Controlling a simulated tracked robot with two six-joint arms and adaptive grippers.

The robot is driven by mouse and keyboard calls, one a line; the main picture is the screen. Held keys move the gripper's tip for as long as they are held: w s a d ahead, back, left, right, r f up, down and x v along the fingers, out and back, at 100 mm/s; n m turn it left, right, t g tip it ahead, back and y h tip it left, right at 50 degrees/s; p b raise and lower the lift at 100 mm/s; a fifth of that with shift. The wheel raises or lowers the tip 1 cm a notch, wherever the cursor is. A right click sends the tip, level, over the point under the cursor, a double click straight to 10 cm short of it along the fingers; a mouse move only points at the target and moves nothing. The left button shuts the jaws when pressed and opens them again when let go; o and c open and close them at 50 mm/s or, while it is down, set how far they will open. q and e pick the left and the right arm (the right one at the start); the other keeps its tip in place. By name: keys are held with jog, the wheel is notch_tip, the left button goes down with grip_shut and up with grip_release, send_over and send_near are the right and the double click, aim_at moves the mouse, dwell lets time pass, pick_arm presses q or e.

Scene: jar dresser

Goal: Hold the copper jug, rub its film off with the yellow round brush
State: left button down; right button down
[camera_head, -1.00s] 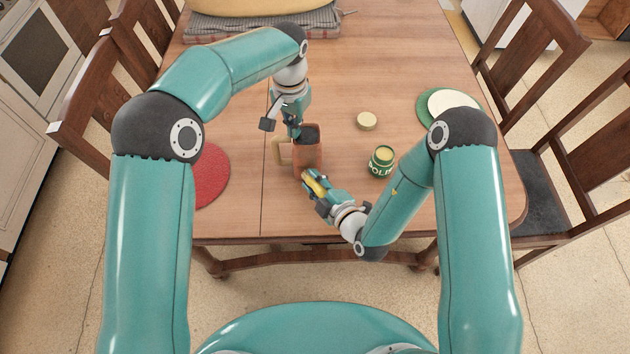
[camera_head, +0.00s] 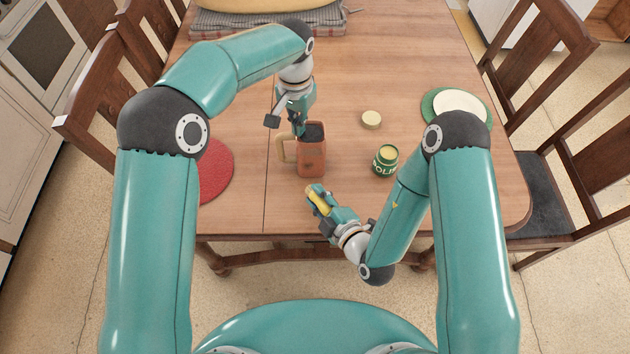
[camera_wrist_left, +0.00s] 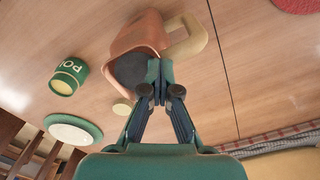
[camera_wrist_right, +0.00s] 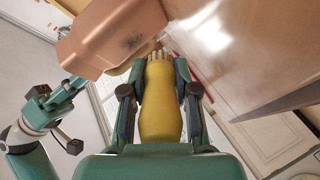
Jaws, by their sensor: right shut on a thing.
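The copper jug (camera_head: 312,160) is upright near the table's front edge, its pale handle on the left; I cannot tell if its base touches the table. My left gripper (camera_head: 299,130) is at its rim beside the handle, fingers closed on the wall, as in the left wrist view (camera_wrist_left: 160,88). My right gripper (camera_head: 322,203) is shut on the yellow round brush (camera_wrist_right: 160,105), its pale bristles (camera_wrist_right: 158,57) pointing forward. The brush is in front of the jug, apart from it in the head view. A dark film patch (camera_wrist_right: 131,42) shows on the jug's wall.
A green polish tin (camera_head: 386,161) stands open right of the jug, with a pale round lid (camera_head: 371,120) behind it. A white disc (camera_head: 459,103) lies on a green mat (camera_head: 428,105) at the right. A red mat (camera_head: 216,172) lies at the left. Chairs flank the table.

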jog(key=shift+w, duration=0.15)
jog(key=shift+w+d+r, duration=0.1)
jog(key=shift+w+r, duration=0.1)
jog(key=shift+w, duration=0.4)
jog(key=shift+w+d+r, duration=0.1)
jog(key=shift+w+r, duration=0.05)
jog(key=shift+w, duration=0.5)
jog(key=shift+w+d+r, duration=0.1)
jog(key=shift+w+r, duration=0.1)
jog(key=shift+w, duration=0.4)
jog(key=shift+w, duration=0.45)
jog(key=shift+a+f, duration=0.15)
jog(key=shift+f, duration=0.05)
jog(key=shift+s, duration=0.1)
jog(key=shift+s, duration=2.5)
